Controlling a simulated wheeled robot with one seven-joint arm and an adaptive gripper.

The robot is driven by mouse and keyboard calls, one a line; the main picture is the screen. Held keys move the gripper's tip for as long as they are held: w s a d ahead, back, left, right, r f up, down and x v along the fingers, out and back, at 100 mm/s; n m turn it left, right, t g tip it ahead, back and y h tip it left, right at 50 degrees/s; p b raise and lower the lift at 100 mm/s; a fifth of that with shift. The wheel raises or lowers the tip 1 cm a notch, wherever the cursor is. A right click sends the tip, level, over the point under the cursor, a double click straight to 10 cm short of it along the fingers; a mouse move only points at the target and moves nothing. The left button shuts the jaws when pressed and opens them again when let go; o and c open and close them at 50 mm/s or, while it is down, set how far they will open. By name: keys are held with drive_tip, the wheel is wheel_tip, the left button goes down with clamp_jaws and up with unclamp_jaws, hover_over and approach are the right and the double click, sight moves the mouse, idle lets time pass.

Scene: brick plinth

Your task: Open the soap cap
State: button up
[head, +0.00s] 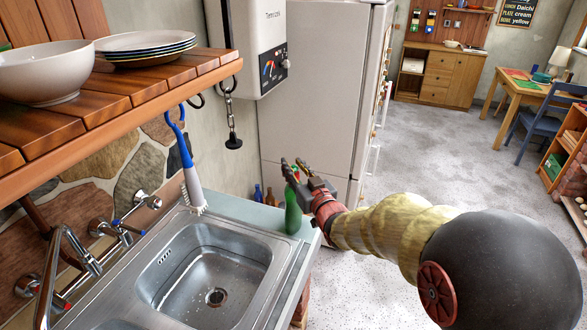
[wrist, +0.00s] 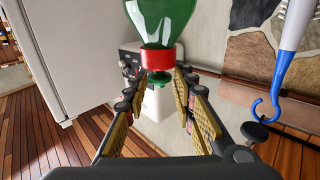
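The green soap bottle (head: 293,212) stands upright on the counter by the right end of the sink in the head view. The wrist view appears upside down and shows the bottle (wrist: 162,18) at the top, with its red cap (wrist: 157,60) and a small green tip on it. In the wrist view my gripper (wrist: 160,84) is open, with one finger either side of the cap's tip and gaps between. I see no clear contact.
The steel sink (head: 208,270) lies left of the bottle. A blue-handled brush (head: 186,160) and a chain with a black plug (head: 232,125) hang from the wooden shelf (head: 125,90). A white fridge (head: 315,95) stands behind. Several small bottles (head: 268,197) stand beyond the counter.

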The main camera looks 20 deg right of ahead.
drive_tip(key=shift+w, duration=0.25)
drive_tip(key=shift+c, duration=0.6)
clamp_jaws()
